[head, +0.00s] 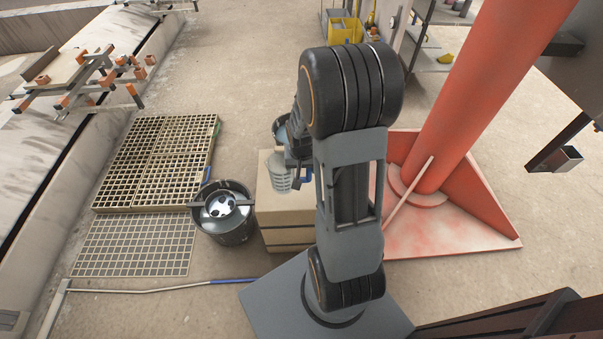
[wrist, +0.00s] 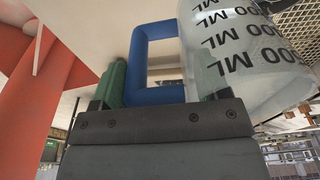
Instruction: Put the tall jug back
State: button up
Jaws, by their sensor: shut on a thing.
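The tall jug (wrist: 235,45) is clear, with dark "ML" markings and a blue handle (wrist: 138,55). In the wrist view my gripper (wrist: 160,97) is shut on that handle, with the jug's body just to the right. In the head view the jug (head: 280,177) shows over the top of a tan box, left of my gripper (head: 297,177). My arm hides part of that area. I cannot tell whether the jug's base touches the box.
The tan box (head: 285,215) has a dark bucket (head: 228,232) at its left and another bucket (head: 280,130) behind it. Wooden grating (head: 160,160) lies further left. A red pillar (head: 480,100) with a broad base stands at right.

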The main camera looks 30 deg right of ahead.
jog(key=shift+w+d+f+b, duration=0.4)
jog(key=shift+w+f, duration=0.2)
jog(key=shift+f, duration=0.8)
jog(key=shift+w+d+f+b, duration=0.35)
jog(key=shift+w+f, duration=0.3)
jog(key=shift+f, duration=0.8)
jog(key=shift+w+d+f+b, duration=0.4)
jog(key=shift+w+f, duration=0.2)
jog(key=shift+f, duration=0.8)
jog(key=shift+f, duration=0.2)
jog(key=o, duration=1.6)
jog(key=shift+c, duration=0.2)
